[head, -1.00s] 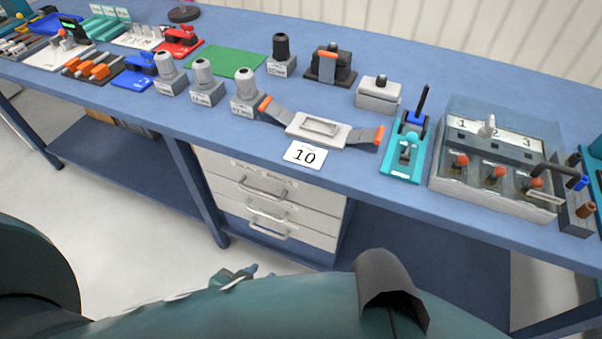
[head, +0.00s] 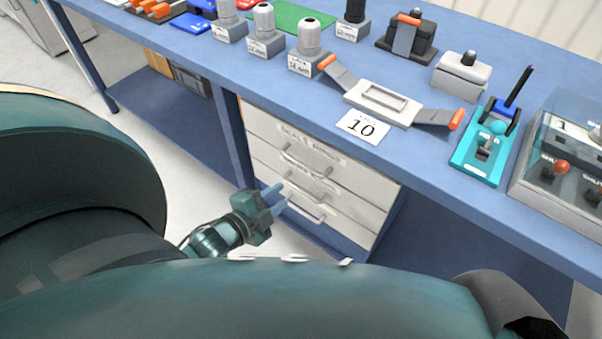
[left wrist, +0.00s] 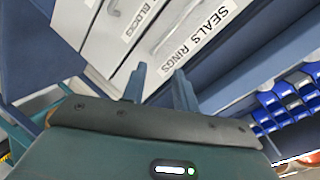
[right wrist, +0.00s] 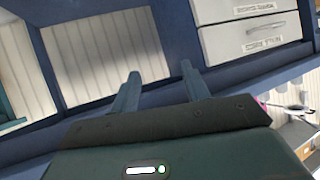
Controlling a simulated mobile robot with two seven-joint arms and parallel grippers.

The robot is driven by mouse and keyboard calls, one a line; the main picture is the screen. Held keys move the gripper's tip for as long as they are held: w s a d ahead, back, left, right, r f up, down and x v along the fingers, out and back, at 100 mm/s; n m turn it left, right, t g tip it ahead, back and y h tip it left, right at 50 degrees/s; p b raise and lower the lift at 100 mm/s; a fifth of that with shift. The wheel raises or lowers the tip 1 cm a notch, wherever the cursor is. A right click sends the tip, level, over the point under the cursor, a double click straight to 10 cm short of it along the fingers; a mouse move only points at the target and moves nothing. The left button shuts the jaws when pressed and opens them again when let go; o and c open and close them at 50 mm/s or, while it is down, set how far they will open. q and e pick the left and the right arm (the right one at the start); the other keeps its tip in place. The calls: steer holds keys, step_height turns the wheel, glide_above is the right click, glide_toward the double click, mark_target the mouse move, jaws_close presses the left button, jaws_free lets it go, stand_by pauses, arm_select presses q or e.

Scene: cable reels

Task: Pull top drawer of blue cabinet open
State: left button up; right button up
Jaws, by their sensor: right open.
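The cabinet is a blue-framed unit under the bench with white drawers. Its top drawer (head: 365,172), labelled "SEALS RINGS", is closed and has a metal bar handle (head: 318,168). The top drawer (left wrist: 213,38) also shows in the left wrist view, ahead of the fingers. My left gripper (head: 277,198) is open and empty, in front of the lower drawers and apart from the top handle. Its two fingers (left wrist: 160,88) stand apart in the left wrist view. My right gripper (right wrist: 162,88) is open and empty in the right wrist view; the head view does not show it.
The blue bench top (head: 270,72) overhangs the drawers. In the right wrist view, white drawers (right wrist: 250,35) show at upper right. Floor before the cabinet looks clear.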

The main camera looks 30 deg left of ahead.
arm_select(q)
steer(key=w+a+f+m+b, duration=0.1)
steer(key=w+m, duration=0.1)
steer(key=w, duration=0.2)
steer(key=w+f+m+t+b, duration=0.1)
steer(key=w+f+b, duration=0.1)
steer(key=w, duration=0.3)
steer(key=w+a+f+m+b, duration=0.1)
steer(key=w+m, duration=0.1)
steer(key=w, duration=0.3)
steer(key=shift+w+a+f+m, duration=0.25)
steer(key=shift+a+f+m, duration=0.05)
steer(key=shift+a+f, duration=0.05)
jaws_close()
